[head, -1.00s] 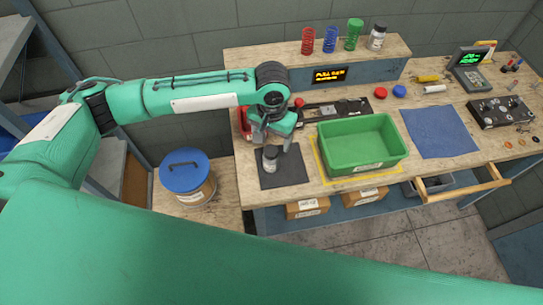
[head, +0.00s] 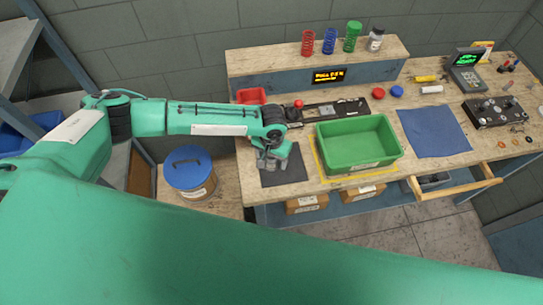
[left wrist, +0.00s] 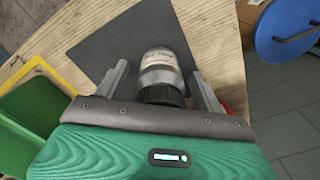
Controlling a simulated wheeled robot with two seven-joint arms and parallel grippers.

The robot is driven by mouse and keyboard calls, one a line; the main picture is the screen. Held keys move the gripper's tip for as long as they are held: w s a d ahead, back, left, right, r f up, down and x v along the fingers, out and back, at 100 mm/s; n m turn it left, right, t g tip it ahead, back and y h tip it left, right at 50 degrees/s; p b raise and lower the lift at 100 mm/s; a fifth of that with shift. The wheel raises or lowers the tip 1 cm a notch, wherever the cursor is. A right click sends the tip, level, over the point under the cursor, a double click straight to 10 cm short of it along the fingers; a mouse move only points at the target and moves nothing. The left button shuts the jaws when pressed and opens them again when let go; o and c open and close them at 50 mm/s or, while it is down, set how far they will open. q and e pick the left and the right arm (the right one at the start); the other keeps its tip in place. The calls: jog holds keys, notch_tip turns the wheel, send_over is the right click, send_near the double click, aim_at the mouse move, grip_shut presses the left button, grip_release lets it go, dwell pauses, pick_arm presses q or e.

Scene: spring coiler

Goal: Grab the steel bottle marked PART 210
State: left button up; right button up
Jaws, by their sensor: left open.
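A steel bottle (left wrist: 158,68) with a dark cap and a printed band stands on the dark mat (head: 295,166); the lettering is too small to read surely. My left gripper (head: 271,163) is over the mat in the head view and hides the bottle there. In the left wrist view my left gripper (left wrist: 157,78) is open, with one finger on each side of the bottle and visible gaps between. My right gripper is not in view.
A green bin (head: 358,166) stands right of the mat, within yellow tape. A red tray (head: 251,96) lies behind my gripper. Another bottle (head: 375,40) with a dark cap stands on the raised shelf beside several springs. A blue-lidded drum (head: 189,186) stands left of the bench.

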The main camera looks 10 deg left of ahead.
pick_arm(q)
jog(key=c, duration=1.2)
jog(key=shift+r, duration=0.1)
